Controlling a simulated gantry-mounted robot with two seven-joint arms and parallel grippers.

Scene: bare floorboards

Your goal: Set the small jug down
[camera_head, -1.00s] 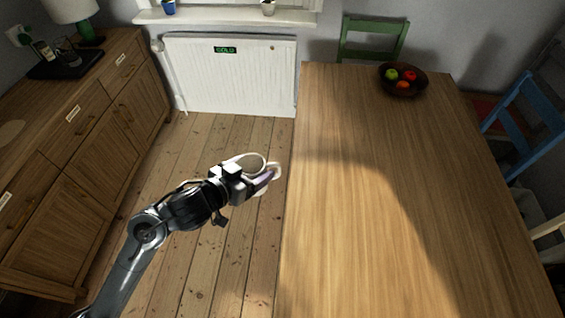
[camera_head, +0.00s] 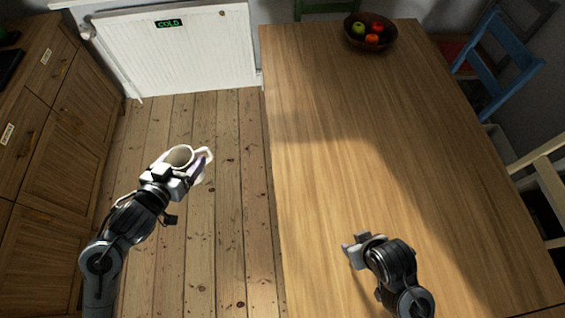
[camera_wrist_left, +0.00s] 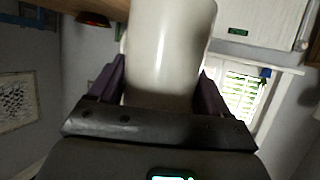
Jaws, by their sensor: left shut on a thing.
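The small jug (camera_head: 180,156) is white, with its open mouth and pale handle showing in the head view. My left gripper (camera_head: 188,172) is shut on it and holds it in the air over the floorboards, left of the table. In the left wrist view the jug's smooth white side (camera_wrist_left: 168,45) fills the space between the two purple fingers (camera_wrist_left: 162,88). My right gripper (camera_head: 357,248) is over the near part of the table, apart from the jug. I cannot tell whether its fingers are open.
The wooden table (camera_head: 330,140) has a wide clear top. A dark bowl of fruit (camera_head: 370,40) stands at its far end. Chairs, one blue (camera_head: 495,60), line the table's right side.

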